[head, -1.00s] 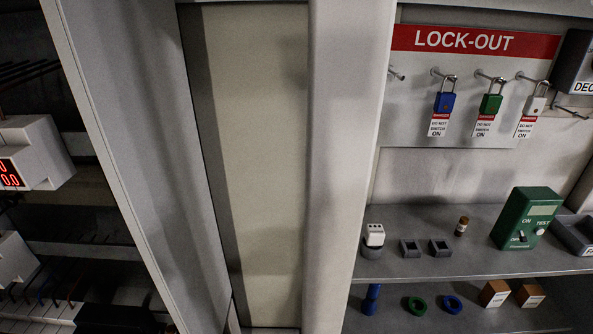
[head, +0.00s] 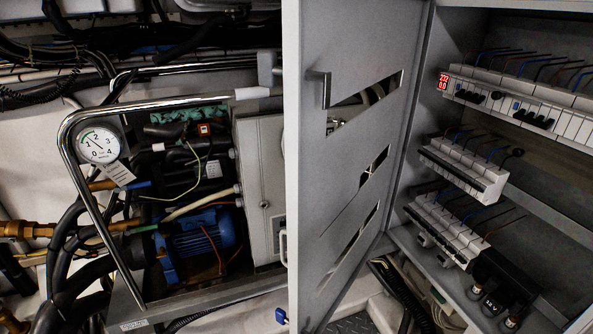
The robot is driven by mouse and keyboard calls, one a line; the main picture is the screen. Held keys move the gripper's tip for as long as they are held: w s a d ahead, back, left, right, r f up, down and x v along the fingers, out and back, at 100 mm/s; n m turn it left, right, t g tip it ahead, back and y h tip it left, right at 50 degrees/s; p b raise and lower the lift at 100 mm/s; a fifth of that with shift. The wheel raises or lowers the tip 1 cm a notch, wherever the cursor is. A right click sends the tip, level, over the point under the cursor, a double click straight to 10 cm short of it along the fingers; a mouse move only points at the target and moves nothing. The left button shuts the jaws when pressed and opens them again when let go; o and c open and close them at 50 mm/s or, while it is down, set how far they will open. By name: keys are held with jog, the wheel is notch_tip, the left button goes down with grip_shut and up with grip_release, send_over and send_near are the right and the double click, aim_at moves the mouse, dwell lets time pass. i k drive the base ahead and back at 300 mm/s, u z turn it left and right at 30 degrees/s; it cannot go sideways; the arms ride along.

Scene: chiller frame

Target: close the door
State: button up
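A grey cabinet door (head: 345,75) stands open in the middle of the head view, its inner or outer face showing several slanted slots and a small grey handle (head: 319,90) near its left edge. It meets the cabinet (head: 428,110) on the right, which is open and shows rows of breakers. My gripper is not in view, so its state does not show.
Breaker rows (head: 530,105) with a red lit meter (head: 443,81) fill the cabinet. To the left are a bent metal rail (head: 88,195), a pressure gauge (head: 99,145), a blue motor (head: 205,232) and a grey box (head: 262,175). Hoses and cables crowd the left side.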

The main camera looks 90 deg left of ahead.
aim_at(362, 43)
jog(key=k, duration=0.45)
jog(key=u, duration=2.1)
jog(key=i, duration=0.5)
jog(key=u, duration=0.15)
jog(key=k, duration=0.35)
jog(key=z, duration=0.35)
jog(key=i, duration=0.35)
jog(key=z, duration=0.05)
jog(key=k, duration=0.1)
jog(key=z, duration=0.15)
